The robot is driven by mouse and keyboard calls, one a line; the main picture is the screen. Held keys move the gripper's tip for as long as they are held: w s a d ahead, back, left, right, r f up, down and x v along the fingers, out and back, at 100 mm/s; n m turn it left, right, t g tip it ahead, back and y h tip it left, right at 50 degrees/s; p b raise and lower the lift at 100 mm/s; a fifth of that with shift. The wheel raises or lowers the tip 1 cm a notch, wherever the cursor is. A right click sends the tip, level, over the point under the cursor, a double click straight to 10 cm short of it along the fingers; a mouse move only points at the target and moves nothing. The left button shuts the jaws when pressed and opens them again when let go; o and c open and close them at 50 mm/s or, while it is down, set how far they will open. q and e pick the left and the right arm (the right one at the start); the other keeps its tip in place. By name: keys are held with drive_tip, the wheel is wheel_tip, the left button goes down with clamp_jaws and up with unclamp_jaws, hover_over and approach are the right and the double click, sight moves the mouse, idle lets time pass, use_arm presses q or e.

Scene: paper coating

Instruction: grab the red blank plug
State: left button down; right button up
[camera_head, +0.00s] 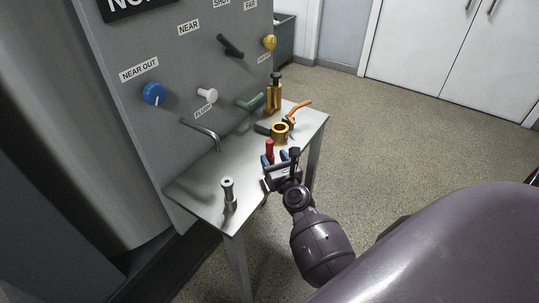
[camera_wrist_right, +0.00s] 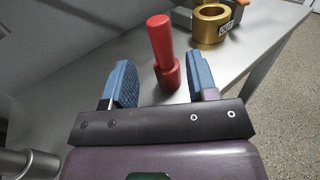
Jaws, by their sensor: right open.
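The red blank plug (camera_head: 269,149) stands upright on the metal side table (camera_head: 190,188). In the right wrist view the plug (camera_wrist_right: 162,50) has a slim upper shaft and a wider base. My right gripper (camera_head: 276,160) is at the plug, over the table's right edge. In the right wrist view my right gripper (camera_wrist_right: 160,88) is open, with one blue finger on each side of the plug's base. The plug stands nearer the right finger, and I cannot tell if they touch. My left gripper is not in view.
A brass ring part (camera_head: 280,132) and a brass fitting (camera_head: 274,95) stand behind the plug. A steel cylinder (camera_head: 228,192) stands at the table's front. A grey panel (camera_head: 175,60) with a blue knob (camera_head: 154,94) rises on the left. Open floor (camera_head: 420,140) lies right.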

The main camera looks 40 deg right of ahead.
sight(271, 152)
drive_tip(key=x, duration=0.3)
drive_tip(key=shift+w+d+f, duration=0.2)
drive_tip(key=shift+w+d, duration=0.05)
drive_tip(key=shift+w, duration=0.05)
drive_tip(key=shift+w+d, duration=0.15)
drive_tip(key=shift+w, duration=0.45)
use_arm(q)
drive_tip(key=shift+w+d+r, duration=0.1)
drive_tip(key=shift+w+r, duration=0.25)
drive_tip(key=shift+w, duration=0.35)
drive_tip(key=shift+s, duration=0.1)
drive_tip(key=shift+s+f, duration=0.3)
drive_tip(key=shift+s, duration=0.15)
use_arm(e)
clamp_jaws()
drive_tip(key=shift+r, duration=0.1)
